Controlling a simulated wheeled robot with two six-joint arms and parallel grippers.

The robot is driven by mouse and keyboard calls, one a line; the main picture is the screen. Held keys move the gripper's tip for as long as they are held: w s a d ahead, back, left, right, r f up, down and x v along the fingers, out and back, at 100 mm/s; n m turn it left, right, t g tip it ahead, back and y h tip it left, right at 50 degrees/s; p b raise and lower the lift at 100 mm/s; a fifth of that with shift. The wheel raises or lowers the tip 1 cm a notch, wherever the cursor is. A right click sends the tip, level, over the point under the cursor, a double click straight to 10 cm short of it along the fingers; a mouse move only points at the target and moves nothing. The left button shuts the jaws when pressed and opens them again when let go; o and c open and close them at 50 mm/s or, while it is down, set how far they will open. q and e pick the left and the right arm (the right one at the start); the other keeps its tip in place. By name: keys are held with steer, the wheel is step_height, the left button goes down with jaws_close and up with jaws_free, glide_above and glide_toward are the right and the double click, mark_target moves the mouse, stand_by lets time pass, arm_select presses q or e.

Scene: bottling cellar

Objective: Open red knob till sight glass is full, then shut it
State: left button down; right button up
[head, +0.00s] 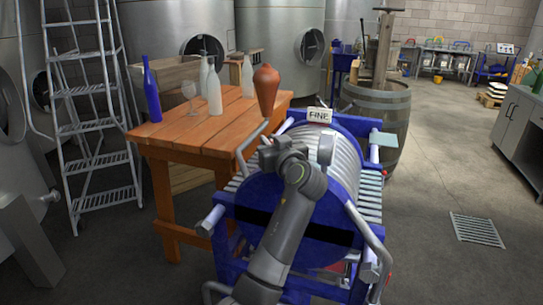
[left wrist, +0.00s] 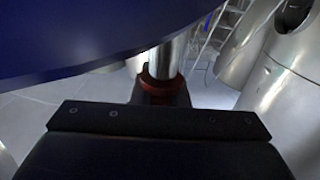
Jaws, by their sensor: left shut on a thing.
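The red knob shows in the left wrist view (left wrist: 165,90) as a dark red collar at the foot of a shiny metal stem, right at my jaws. My left gripper (head: 276,153) is over the upper left of the blue machine (head: 262,188) and is shut on the red knob. In the head view my gripper and wrist hide the knob. I cannot make out the sight glass or its level in either view. My right gripper is not in view.
A wooden table (head: 190,136) stands left of the machine with a blue bottle (head: 152,95), pale bottles and a reddish vase-like thing (head: 266,88). A sign reading FINE (head: 319,115) is at the machine's back. A ladder (head: 88,120) is at left; a barrel (head: 385,115) is behind.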

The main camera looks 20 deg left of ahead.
arm_select(q)
steer(key=shift+s+a+f+n+g+y+b, duration=0.1)
steer(key=shift+n+g+y+b, duration=0.95)
steer(key=shift+b, duration=0.3)
steer(key=c, duration=1.4)
jaws_free()
steer(key=shift+c, duration=0.2)
step_height(320, 180, up, 10)
steer(key=shift+r+b, duration=0.1)
steer(key=shift+b, duration=0.45)
